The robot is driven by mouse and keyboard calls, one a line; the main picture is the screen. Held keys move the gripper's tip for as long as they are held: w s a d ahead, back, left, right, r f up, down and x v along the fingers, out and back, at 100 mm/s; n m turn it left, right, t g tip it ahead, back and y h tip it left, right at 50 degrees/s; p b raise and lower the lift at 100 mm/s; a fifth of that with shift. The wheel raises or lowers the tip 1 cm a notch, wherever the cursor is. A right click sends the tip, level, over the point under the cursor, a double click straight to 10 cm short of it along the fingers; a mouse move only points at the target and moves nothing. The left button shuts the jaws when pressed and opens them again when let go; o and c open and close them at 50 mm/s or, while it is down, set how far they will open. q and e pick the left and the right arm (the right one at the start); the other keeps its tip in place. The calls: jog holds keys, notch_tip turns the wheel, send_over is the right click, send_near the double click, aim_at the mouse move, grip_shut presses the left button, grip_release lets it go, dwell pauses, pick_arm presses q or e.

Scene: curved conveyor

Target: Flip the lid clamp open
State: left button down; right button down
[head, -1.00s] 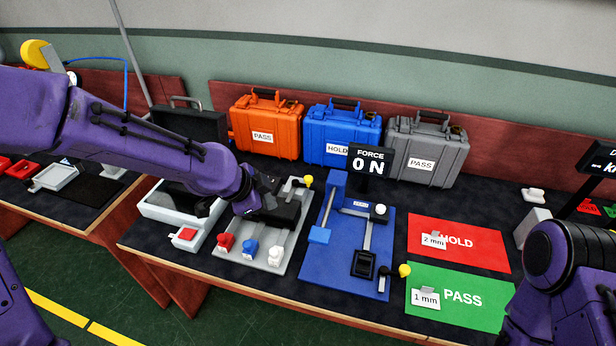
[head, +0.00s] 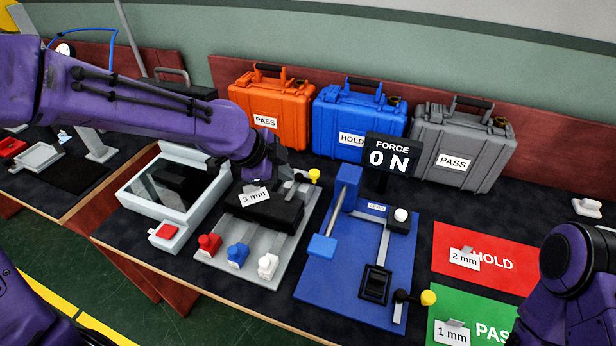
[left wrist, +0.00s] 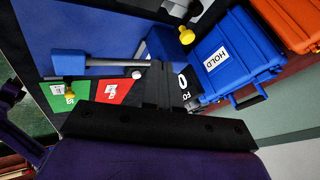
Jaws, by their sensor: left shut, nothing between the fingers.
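A lever with a yellow knob (head: 314,176) sits at the back right corner of the grey fixture plate (head: 250,262); I take it for the lid clamp. The knob also shows in the left wrist view (left wrist: 187,35). A black block with a 3 mm tag (head: 275,214) lies across the plate. My left gripper (head: 287,172) is just left of the knob in the head view, above the back of the plate. Its fingers (left wrist: 160,68) look shut and empty, apart from the knob in the wrist view. My wrist partly hides the lever's base. My right gripper is out of view.
Red (head: 208,245), blue (head: 237,255) and white (head: 268,265) knobs line the plate's front. A blue force stand (head: 340,285) with another yellow knob (head: 428,297) is to the right. Orange, blue and grey cases stand behind. A scale (head: 150,200) is left.

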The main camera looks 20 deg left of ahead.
pick_arm(q)
jog(key=w+d+f+p, duration=0.1)
jog(key=w+d+f, duration=0.1)
jog(key=w+f, duration=0.6)
jog(key=shift+w+d+f, duration=0.25)
jog(key=shift+w+f, duration=0.1)
jog(key=shift+f, duration=0.05)
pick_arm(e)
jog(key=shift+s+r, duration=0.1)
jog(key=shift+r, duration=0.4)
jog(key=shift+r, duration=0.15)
pick_arm(q)
jog(key=shift+w+d+n+y+p, duration=0.1)
jog(key=shift+d+n+y+p, duration=0.05)
jog(key=shift+n+y+p, duration=0.2)
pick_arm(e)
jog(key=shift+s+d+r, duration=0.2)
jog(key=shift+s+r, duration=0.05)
